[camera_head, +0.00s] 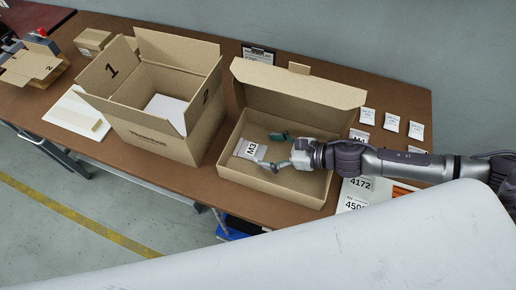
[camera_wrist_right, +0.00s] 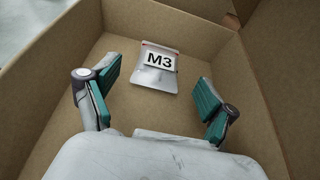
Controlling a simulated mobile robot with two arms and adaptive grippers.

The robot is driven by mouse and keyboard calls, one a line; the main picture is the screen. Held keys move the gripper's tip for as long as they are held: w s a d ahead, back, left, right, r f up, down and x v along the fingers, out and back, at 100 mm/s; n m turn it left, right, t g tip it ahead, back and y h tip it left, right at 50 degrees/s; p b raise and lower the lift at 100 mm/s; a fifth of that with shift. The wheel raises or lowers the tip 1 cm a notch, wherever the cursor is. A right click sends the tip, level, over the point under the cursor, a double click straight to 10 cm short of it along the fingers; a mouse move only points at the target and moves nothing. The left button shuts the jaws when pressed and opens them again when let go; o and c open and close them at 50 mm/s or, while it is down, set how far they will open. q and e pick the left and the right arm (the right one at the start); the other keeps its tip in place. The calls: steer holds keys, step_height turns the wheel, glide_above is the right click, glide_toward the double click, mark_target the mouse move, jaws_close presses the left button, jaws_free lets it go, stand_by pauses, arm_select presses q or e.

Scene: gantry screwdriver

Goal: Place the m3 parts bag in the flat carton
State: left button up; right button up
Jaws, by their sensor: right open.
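The M3 parts bag (camera_head: 250,150) is a small silvery bag with a white M3 label. It lies inside the flat carton (camera_head: 228,172), towards its left side. The carton is a shallow brown box with its lid raised at the back. My right gripper (camera_head: 274,151) is open inside the carton, beside the bag. In the right wrist view the bag (camera_wrist_right: 157,68) lies on the carton floor beyond the open fingers (camera_wrist_right: 152,98), apart from them. My left gripper is not in view.
A tall open carton marked 1 and 2 (camera_head: 150,145) stands left of the flat carton. Small white bags (camera_head: 391,122) lie on the brown table at the right. Cards marked 4172 (camera_head: 360,183) lie near the front. A clipboard (camera_head: 258,54) is behind.

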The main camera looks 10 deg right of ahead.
steer(key=shift+v, duration=1.4)
steer(key=shift+a, duration=0.1)
